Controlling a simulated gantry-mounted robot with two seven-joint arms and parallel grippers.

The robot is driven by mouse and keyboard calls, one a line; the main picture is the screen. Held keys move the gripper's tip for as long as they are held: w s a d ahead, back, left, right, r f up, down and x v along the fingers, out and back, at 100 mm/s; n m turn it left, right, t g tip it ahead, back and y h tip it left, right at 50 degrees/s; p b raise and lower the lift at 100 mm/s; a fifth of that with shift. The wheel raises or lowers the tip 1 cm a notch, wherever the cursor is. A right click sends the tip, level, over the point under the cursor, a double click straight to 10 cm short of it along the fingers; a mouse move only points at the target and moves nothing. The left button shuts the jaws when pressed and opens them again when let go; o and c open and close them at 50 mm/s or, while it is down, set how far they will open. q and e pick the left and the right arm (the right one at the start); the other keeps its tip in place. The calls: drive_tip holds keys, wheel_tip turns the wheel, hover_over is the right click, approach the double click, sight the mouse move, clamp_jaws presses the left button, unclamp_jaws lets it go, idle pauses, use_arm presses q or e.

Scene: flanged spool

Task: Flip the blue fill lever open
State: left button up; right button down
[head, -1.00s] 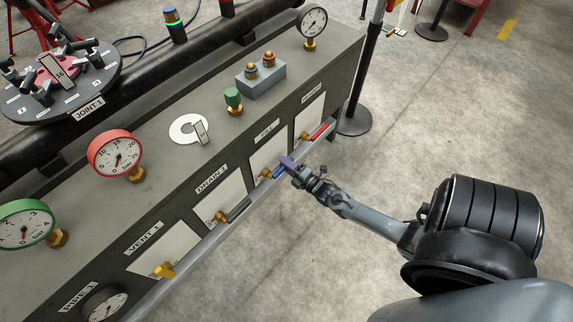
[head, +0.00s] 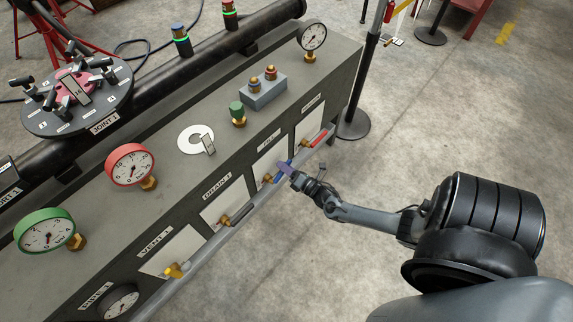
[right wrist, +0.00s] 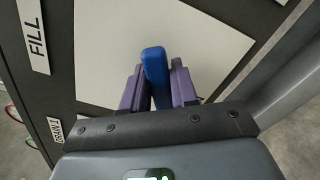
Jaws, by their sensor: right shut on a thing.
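The blue fill lever (right wrist: 154,70) stands between the two purple fingers of my right gripper (right wrist: 157,88) in the right wrist view. The fingers are shut on it, and its rounded tip shows beyond them. In the head view my right gripper (head: 286,170) is at the fill panel (head: 268,166), under the FILL label. The blue lever (head: 279,180) shows there only in part, beside its brass valve (head: 267,179); the fingers cover some of it. My left gripper is not in view.
A red lever (head: 320,138) is just to the right of the fill panel and a dark drain lever (head: 242,214) to its left. A yellow vent valve (head: 176,270) is further left. A rail (head: 205,252) runs below the panels. The floor in front is open.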

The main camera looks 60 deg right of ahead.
drive_tip(key=r+n+p, duration=0.1)
drive_tip(key=a+r+n+p, duration=0.1)
drive_tip(key=shift+w+a+n, duration=0.1)
drive_tip(key=shift+w+n, duration=0.05)
drive_tip(key=shift+n, duration=0.25)
drive_tip(key=a+n+p, duration=0.1)
drive_tip(key=a+r+n+p, duration=0.1)
drive_tip(key=n, duration=0.1)
drive_tip(key=shift+w+r+n+p, duration=0.1)
drive_tip(key=shift+w+n+p, duration=0.1)
drive_tip(key=shift+n+p, duration=0.1)
drive_tip(key=a+n, duration=0.1)
drive_tip(key=n+p, duration=0.1)
drive_tip(key=n, duration=0.1)
drive_tip(key=shift+w+a+r, duration=0.15)
drive_tip(key=shift+a+r, duration=0.05)
drive_tip(key=shift+a, duration=0.2)
drive_tip(key=shift+w+a+n+p, duration=0.1)
drive_tip(key=shift+a+n+p, duration=0.45)
drive_tip(key=shift+n, duration=0.55)
drive_tip(key=shift+a+f, duration=0.1)
drive_tip(key=c, duration=1)
unclamp_jaws()
drive_tip(key=shift+o, duration=0.2)
